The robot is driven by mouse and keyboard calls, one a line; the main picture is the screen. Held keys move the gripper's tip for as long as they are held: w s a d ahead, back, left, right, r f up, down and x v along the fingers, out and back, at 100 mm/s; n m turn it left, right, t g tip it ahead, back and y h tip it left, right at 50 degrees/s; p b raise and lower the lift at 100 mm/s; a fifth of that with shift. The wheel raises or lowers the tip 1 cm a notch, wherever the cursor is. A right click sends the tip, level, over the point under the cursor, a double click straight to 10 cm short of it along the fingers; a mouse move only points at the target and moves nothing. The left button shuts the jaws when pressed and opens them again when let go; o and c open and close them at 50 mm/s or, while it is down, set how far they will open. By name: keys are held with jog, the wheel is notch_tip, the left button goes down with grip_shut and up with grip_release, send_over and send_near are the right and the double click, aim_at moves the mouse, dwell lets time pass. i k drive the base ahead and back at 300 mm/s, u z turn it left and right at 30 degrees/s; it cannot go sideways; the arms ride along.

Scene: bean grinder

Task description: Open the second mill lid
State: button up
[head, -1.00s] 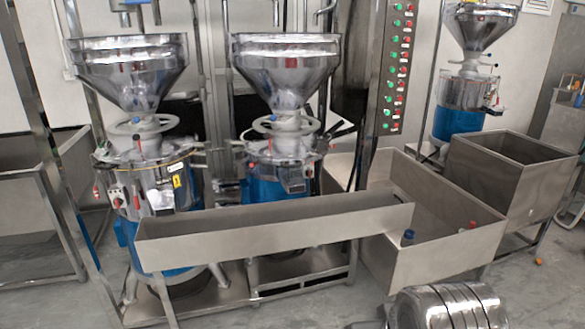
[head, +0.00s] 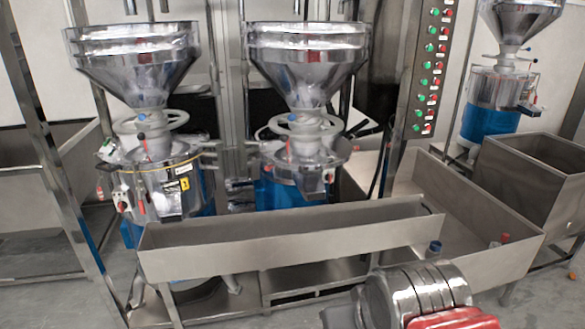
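Mills with steel hoppers stand in a row in the head view. The left mill (head: 165,180) has a yellow label, a hopper on top and a grey handwheel under the hopper. The second mill (head: 296,168) stands to its right, with a blue lower body partly hidden by a steel trough. The second mill's hopper (head: 307,65) is wide and its top rim is in view; I cannot tell whether its lid is open or shut. Part of my arm shows at the bottom right, in front of the trough. My gripper's fingers are not in view.
A long steel trough (head: 290,242) runs in front of both mills. A steel bin (head: 480,260) with a blue-capped and a red-capped item adjoins it on the right. A post with green and red buttons (head: 428,75) stands right of the second mill. A third mill (head: 497,95) stands far right.

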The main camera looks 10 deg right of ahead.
aim_at(306, 63)
jog(key=u, duration=0.4)
jog(key=i, duration=1.15)
jog(key=u, duration=0.25)
